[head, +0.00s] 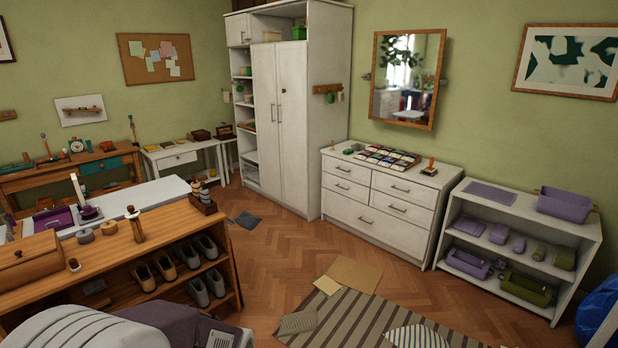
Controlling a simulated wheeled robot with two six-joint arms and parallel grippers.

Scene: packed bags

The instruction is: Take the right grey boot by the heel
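Several boots stand in the open front of the wooden bench at the lower left in the head view. A grey pair is nearest the lower right corner of the bench: the left grey boot (198,292) and the right grey boot (216,284). They stand upright side by side. Which side of each boot is the heel is too small to tell. Neither of my grippers is in view.
The wooden bench (110,252) carries a wooden box (28,258) and small round items. A large pale rounded shape fills the bottom left corner. A striped rug (350,320) and a cardboard sheet (353,274) lie on the floor.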

